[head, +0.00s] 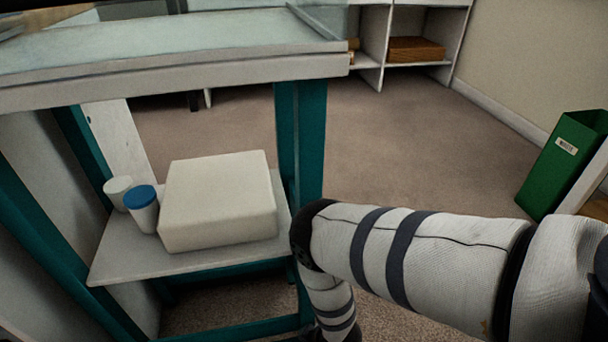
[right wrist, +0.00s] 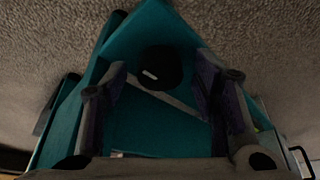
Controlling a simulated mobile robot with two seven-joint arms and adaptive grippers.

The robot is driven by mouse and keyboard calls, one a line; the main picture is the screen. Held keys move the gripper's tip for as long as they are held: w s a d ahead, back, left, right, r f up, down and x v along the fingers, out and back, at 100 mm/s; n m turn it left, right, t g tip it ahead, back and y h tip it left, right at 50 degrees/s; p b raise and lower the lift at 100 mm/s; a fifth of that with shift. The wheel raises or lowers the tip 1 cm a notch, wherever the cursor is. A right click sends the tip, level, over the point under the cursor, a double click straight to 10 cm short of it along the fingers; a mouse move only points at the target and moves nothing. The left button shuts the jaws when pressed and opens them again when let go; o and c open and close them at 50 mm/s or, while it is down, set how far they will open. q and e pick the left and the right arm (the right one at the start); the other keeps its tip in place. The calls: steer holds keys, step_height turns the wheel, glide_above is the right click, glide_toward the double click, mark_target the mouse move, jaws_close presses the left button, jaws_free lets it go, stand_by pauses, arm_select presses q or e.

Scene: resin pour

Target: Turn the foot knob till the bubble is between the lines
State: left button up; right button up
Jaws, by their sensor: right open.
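The foot knob (right wrist: 161,68) shows in the right wrist view as a dark round knob with a small white mark, against a teal part of the bench. My right gripper (right wrist: 163,76) is open, with one finger on each side of the knob. I cannot tell whether the fingers touch it. In the head view my right arm reaches down beside the bench's front right teal leg (head: 300,140), and its gripper is out of sight below. No bubble or lines can be made out in either view. My left gripper is not in view.
The bench's pale top (head: 180,75) spans the upper left. Its lower shelf (head: 115,262) holds a white block (head: 218,205), a blue-lidded cup (head: 142,210) and a white cup (head: 117,190). Carpet (head: 400,140) between is clear.

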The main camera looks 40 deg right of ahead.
steer(key=v, duration=0.7)
steer(key=shift+r, duration=0.25)
steer(key=shift+s, duration=0.2)
